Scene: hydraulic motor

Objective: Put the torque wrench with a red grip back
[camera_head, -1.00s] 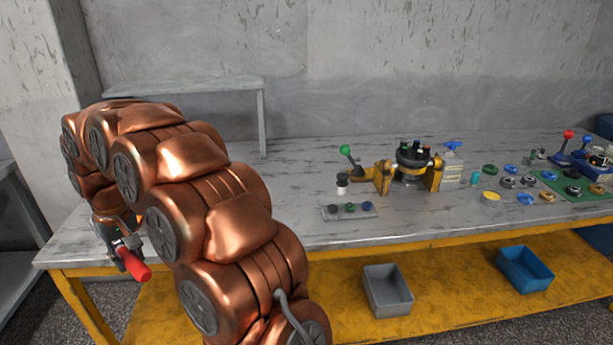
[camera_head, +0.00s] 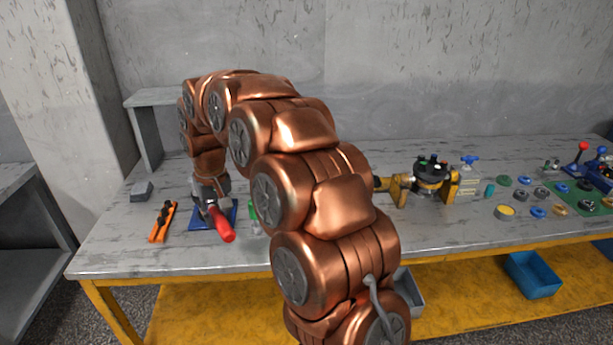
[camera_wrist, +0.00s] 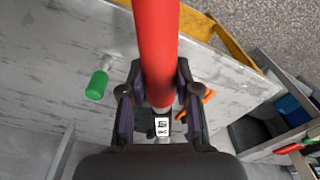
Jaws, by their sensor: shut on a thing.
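The torque wrench's red grip (camera_head: 221,225) sticks out from my gripper (camera_head: 211,203) toward the front of the bench. In the wrist view the red grip (camera_wrist: 157,45) runs up from between the two dark fingers of my gripper (camera_wrist: 158,98), which is shut on the wrench. The rest of the wrench is mostly hidden by the gripper. A blue flat piece (camera_head: 200,222) lies on the bench beneath or behind the gripper. I cannot tell whether the wrench touches it.
An orange rack (camera_head: 162,222) lies left of the gripper, a grey block (camera_head: 142,191) behind it. A green-handled tool (camera_head: 254,216) lies close on the right, partly behind my arm; its handle (camera_wrist: 97,85) shows in the wrist view. A black-and-yellow fixture (camera_head: 430,180) stands farther right.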

